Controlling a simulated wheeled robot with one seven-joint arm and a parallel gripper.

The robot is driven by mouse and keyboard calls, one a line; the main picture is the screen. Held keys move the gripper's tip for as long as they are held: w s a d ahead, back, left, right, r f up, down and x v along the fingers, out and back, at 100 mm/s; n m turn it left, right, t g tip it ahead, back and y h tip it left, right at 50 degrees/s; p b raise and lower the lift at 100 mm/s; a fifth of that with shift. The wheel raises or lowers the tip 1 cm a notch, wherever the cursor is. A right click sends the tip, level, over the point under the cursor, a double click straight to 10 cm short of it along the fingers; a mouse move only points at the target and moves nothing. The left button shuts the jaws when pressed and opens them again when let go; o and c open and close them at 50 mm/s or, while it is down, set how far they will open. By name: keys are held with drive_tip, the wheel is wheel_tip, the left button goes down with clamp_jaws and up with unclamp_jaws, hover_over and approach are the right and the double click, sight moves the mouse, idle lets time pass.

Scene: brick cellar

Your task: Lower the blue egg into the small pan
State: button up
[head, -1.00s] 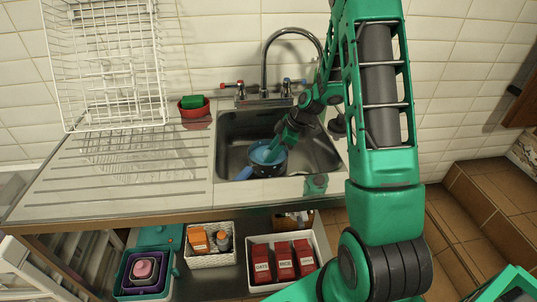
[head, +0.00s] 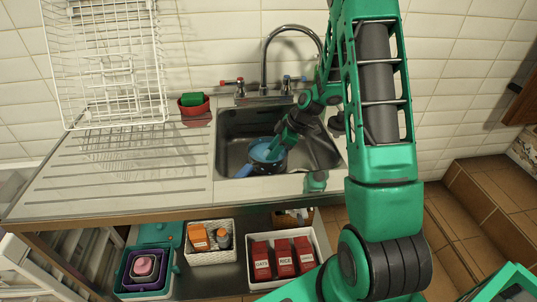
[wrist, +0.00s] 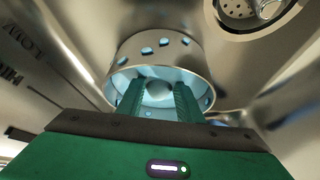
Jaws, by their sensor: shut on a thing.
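The small pan, blue inside and dark outside with a blue handle (head: 244,172) pointing to the left, stands in the metal sink. My gripper (head: 271,156) reaches down from the right into the pan's opening. In the wrist view my green fingers (wrist: 160,95) are shut on a small rounded pale thing, the egg (wrist: 158,88), which is mostly hidden between them. Around them is a round shiny wall (wrist: 150,48) with pale blue oval spots and a bluish inside. In the head view the egg is too small to make out. I cannot tell whether it touches the pan floor.
The sink (head: 232,130) has a tap (head: 265,60) behind it. Baskets and red boxes (head: 262,260) sit on a shelf below.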

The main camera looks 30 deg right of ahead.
drive_tip(key=o, duration=0.7)
drive_tip(key=shift+o, duration=0.2)
drive_tip(key=v, duration=1)
drive_tip(key=s+r+m+h, duration=0.1)
drive_tip(key=s+r+m, duration=0.3)
drive_tip(key=s, duration=0.4)
drive_tip(key=s+r+m+g+h, duration=0.1)
drive_tip(key=s+r+m+h, duration=0.1)
drive_tip(key=s+r+m, duration=0.2)
drive_tip(key=s+r+m+g+h, duration=0.1)
drive_tip(key=s+r+m, duration=0.2)
drive_tip(key=s, duration=0.8)
drive_tip(key=shift+s+d+r+m, duration=0.35)
drive_tip(key=shift+r+m, duration=0.05)
drive_tip(key=shift+m, duration=0.4)
drive_tip(key=s+m+g+h, duration=0.1)
drive_tip(key=s+m, duration=0.4)
drive_tip(key=s, duration=0.5)
drive_tip(key=shift+s+a+r+m, duration=0.15)
drive_tip(key=shift+a+r+m, duration=0.15)
drive_tip(key=shift+r, duration=0.1)
